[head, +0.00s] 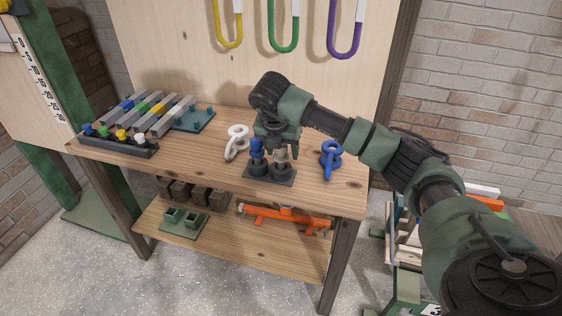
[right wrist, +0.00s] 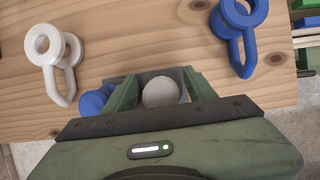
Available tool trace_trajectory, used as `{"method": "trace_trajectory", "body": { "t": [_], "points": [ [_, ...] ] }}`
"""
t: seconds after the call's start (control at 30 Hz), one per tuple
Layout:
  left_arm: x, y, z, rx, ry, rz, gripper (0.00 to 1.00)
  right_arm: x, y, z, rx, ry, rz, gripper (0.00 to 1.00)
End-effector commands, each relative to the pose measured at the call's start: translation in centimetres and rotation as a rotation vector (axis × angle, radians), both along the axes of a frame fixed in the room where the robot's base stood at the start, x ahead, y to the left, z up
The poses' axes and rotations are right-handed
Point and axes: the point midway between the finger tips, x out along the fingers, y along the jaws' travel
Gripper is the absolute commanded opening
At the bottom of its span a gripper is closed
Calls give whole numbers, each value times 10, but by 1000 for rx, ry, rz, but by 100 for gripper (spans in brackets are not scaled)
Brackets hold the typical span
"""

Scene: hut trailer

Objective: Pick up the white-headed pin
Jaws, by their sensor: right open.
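The white-headed pin (head: 281,158) stands upright in a dark base (head: 270,174) on the workbench. A blue-headed pin (head: 256,154) stands beside it on its left in the same base. My right gripper (head: 278,146) is above the base, pointing down. In the right wrist view, its two green fingers (right wrist: 161,92) are apart, one on each side of the round pale pin head (right wrist: 160,93). Most of the blue head (right wrist: 96,100) shows left of the left finger. The pin's shaft is hidden in the wrist view. My left gripper is out of view.
A white eye-shaped piece (head: 236,142) lies left of the base and a blue one (head: 330,158) right of it on the wooden bench (head: 205,165). A dark strip with coloured knobs (head: 118,146) lies at the left. Coloured U-shaped pieces hang on the back panel.

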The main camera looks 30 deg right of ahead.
Motion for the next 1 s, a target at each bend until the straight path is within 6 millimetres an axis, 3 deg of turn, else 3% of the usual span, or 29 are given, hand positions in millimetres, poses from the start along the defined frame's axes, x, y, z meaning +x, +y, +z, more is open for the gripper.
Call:
{"method": "trace_trajectory", "body": {
  "t": [0.3, 0.5, 0.8, 1.0],
  "points": [
    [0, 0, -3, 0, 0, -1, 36, 2, -1, -5, 1, -1, 3, 53],
    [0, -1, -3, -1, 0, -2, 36, 2, -1, -5, 1, 0, 3, 0],
    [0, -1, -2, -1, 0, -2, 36, 2, -2, -3, 2, -2, 2, 0],
    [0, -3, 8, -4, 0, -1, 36, 2, -12, 15, 2, -2, 0, 0]
  ]
}}
